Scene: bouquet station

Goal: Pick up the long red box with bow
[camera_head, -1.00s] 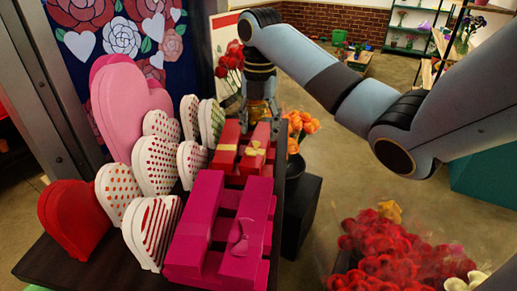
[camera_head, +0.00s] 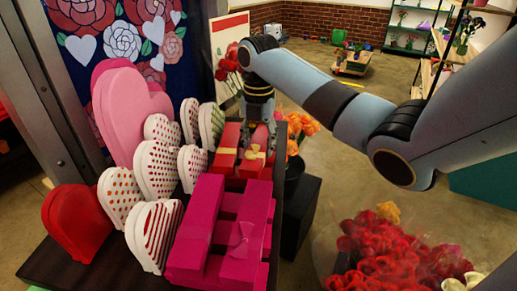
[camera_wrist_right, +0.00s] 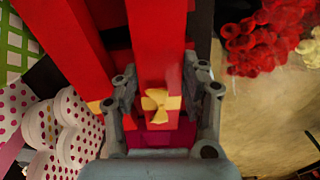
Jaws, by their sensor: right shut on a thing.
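The long red box with a gold bow (camera_head: 252,164) lies at the far right end of the dark display table, beside another red box with a gold band (camera_head: 225,157). My right gripper (camera_head: 258,137) reaches down from above onto the red box with bow. In the right wrist view the same box (camera_wrist_right: 157,62) runs between the two fingers of my right gripper (camera_wrist_right: 160,98), its bow (camera_wrist_right: 160,101) facing up. The fingers are shut on its sides. My left gripper is not in view.
Magenta boxes (camera_head: 205,215) stand just in front of the red boxes. White, pink and red heart boxes (camera_head: 77,222) crowd the left side. Orange flowers (camera_head: 300,126) stand beyond the table's right edge, and red flowers (camera_head: 385,250) are at lower right.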

